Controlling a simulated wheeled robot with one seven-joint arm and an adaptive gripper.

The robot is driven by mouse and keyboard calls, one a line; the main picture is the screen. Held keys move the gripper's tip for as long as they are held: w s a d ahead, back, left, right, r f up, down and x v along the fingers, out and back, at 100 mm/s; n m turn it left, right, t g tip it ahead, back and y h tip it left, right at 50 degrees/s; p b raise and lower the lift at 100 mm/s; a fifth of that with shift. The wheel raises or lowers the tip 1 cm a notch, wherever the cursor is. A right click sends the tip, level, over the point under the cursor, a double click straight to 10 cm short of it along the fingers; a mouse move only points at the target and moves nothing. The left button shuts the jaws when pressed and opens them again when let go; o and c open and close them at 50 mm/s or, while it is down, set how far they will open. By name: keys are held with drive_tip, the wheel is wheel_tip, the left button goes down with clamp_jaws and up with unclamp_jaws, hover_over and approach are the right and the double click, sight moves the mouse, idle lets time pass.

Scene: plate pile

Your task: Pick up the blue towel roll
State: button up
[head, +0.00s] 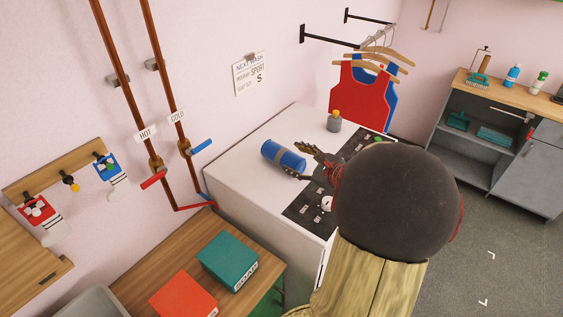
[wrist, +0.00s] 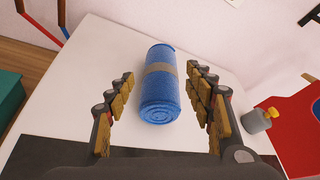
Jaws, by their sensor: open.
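The blue towel roll (head: 283,156) lies on its side on the white top of the machine (head: 243,162). In the wrist view the roll (wrist: 160,85) has a grey-tan band around its middle, and its spiral end faces me. My gripper (head: 306,160) is close to the roll's right end in the head view. In the wrist view my gripper (wrist: 161,82) is open, with one finger on each side of the roll and a gap on both sides. Part of my arm hides the right of the machine in the head view.
A grey bottle with a yellow cap (head: 334,121) stands behind the roll; it also shows in the wrist view (wrist: 257,119). A dark control panel (head: 306,203) runs along the machine's front. Red and blue vests (head: 358,98) hang behind. A teal box (head: 227,258) sits on the wooden bench.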

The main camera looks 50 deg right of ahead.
sight(282, 156)
drive_tip(key=shift+s+d+f+m, duration=0.2)
drive_tip(key=shift+s+d+f, duration=0.05)
drive_tip(key=shift+s+f, duration=0.3)
drive_tip(key=shift+s+d+f+m, duration=0.2)
drive_tip(key=shift+s+d+f, duration=0.05)
drive_tip(key=shift+s+f, duration=0.25)
drive_tip(key=shift+w+f, duration=0.15)
drive_tip(key=shift+w, duration=0.1)
drive_tip(key=b+x, duration=0.1)
drive_tip(key=x, duration=0.4)
drive_tip(key=b+x, duration=0.1)
drive_tip(key=x, duration=0.5)
drive_tip(key=shift+d, duration=0.25)
drive_tip(key=c, duration=0.3)
drive_tip(key=c, duration=0.6)
